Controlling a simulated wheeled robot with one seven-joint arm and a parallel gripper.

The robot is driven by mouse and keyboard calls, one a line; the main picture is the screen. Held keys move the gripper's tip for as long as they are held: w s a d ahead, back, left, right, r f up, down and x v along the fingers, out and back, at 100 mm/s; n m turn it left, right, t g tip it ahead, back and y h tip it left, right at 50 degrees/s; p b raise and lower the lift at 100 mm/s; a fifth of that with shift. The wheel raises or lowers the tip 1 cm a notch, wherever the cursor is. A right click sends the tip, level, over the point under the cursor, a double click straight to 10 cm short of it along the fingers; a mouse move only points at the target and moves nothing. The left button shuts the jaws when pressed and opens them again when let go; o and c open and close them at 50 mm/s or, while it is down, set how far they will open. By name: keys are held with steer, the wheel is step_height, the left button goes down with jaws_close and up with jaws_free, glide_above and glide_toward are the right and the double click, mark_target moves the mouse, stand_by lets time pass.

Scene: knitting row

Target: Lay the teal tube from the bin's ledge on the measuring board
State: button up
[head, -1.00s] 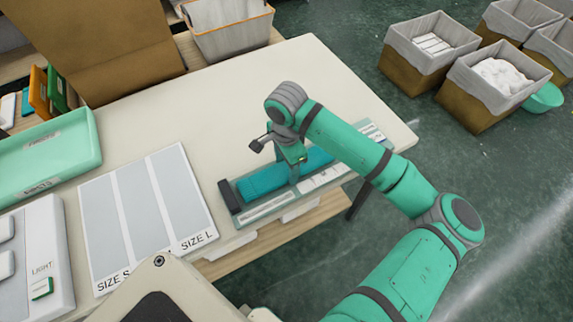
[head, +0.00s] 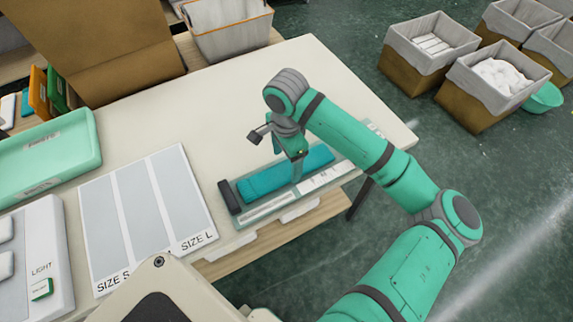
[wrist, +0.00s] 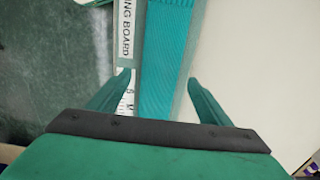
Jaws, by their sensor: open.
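The teal tube (head: 262,181), a long flat ribbed piece, lies along the measuring board (head: 268,208). Its near-left end is by the dark block (head: 229,196) at the board's left end. My gripper (head: 298,176) is over the tube's middle, and part of the tube is hidden behind it. In the wrist view, the tube (wrist: 166,60) runs between my two open fingers (wrist: 158,80), with a gap on both sides. The board's printed lettering (wrist: 126,35) shows left of the tube.
The size chart (head: 140,215) lies left of the board. A mint tray (head: 45,155) and a light box (head: 35,255) are farther left. The table (head: 230,110) behind the board is bare. Lined bins (head: 430,45) stand on the floor at the right.

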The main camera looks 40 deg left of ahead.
mark_target(286, 170)
step_height(286, 170, up, 9)
stand_by(0.3)
